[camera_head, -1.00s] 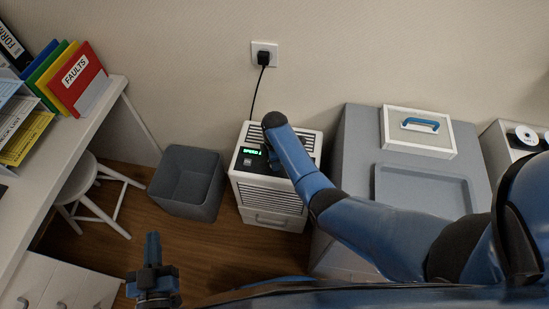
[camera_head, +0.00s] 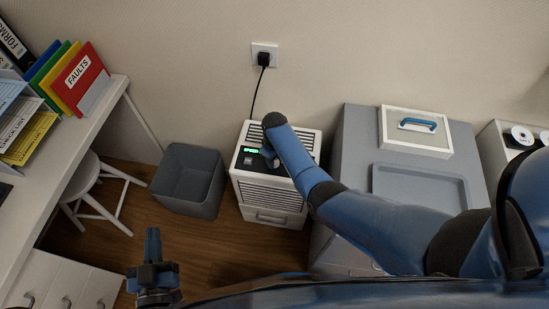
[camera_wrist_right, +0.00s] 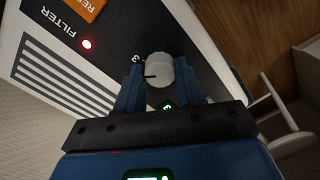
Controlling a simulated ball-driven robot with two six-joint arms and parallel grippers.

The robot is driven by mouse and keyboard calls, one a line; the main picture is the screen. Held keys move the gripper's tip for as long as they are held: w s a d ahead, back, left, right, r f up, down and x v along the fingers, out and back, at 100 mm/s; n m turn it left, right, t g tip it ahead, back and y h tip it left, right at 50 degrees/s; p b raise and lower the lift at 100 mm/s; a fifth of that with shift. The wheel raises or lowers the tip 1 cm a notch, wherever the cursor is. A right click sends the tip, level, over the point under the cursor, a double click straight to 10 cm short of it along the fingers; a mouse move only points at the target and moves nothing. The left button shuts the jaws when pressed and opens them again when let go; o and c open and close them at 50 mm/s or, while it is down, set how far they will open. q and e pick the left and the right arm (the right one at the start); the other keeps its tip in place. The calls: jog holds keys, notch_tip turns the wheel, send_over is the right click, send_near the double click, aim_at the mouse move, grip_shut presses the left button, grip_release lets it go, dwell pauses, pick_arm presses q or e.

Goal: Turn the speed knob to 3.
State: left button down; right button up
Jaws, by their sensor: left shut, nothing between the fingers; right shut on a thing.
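The speed knob (camera_wrist_right: 158,70), round and pale grey, sits on the black panel of a white appliance (camera_head: 270,212). In the right wrist view my right gripper (camera_wrist_right: 160,84) has its fingers on both sides of the knob, shut on it. A dark pointer line shows on the knob's left side. A white 3 is printed just above and left of it. A small green mark glows below the knob, too small to read surely. In the head view the green display (camera_head: 251,150) starts with SPEED; its end is covered by my right gripper. My left gripper (camera_head: 153,240) is shut and empty, above the floor.
The panel also has an orange button (camera_wrist_right: 86,7) and a red light (camera_wrist_right: 87,44) by FILTER. A grey bin (camera_head: 190,180) and white stool (camera_head: 95,190) stand left of the appliance. A grey cabinet (camera_head: 350,135) is close on the right. The power cord runs to a socket (camera_head: 264,55).

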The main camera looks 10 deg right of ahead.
jog(key=shift+m, duration=2.1)
jog(key=o, duration=1)
jog(key=shift+r, duration=0.15)
notch_tip(320, 180, up, 10)
jog(key=shift+r+p, duration=0.25)
jog(key=shift+p, duration=1)
